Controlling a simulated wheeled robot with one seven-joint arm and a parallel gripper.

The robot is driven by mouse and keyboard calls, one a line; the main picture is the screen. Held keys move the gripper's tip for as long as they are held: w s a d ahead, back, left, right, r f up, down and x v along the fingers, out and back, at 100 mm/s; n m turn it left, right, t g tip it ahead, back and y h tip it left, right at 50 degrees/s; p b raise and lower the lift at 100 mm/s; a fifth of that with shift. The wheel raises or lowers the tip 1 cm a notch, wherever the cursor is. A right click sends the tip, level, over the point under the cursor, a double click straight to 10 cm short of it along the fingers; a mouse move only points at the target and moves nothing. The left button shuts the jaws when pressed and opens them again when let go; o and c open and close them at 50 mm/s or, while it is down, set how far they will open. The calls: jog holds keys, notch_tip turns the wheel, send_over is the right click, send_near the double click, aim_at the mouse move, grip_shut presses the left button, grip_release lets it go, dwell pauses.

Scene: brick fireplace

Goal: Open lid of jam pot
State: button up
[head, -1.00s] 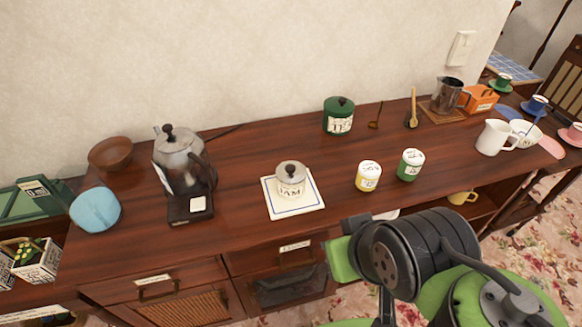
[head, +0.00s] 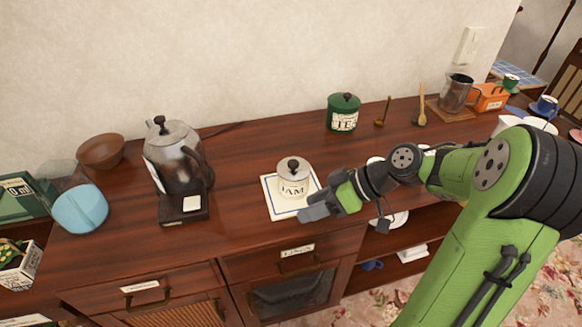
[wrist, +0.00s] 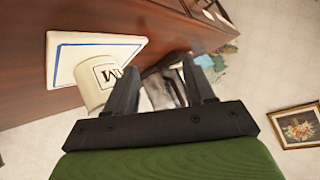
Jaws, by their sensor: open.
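The cream jam pot (head: 293,186), marked JAM, stands upright on a white tile with a blue border (head: 277,207) near the front of the wooden counter. In the wrist view the jam pot (wrist: 95,82) shows left of the open, empty fingers (wrist: 160,85), close to the left finger. I cannot tell whether they touch. The lid is partly hidden behind that finger.
A green tea canister (head: 343,112) stands behind to the right. My arm covers the counter's right front.

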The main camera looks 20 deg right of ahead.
aim_at(294, 163)
jog(key=w+d+r+n+t+y+b, duration=0.2)
jog(key=d+t+y, duration=0.4)
jog(key=d, duration=0.5)
jog(key=shift+m+t+h, duration=0.3)
jog(key=shift+t+h, duration=0.2)
jog(key=shift+t, duration=0.1)
jog(key=b+x, duration=0.2)
jog(key=x, duration=1.3)
jog(key=shift+w+a, duration=0.2)
grip_shut()
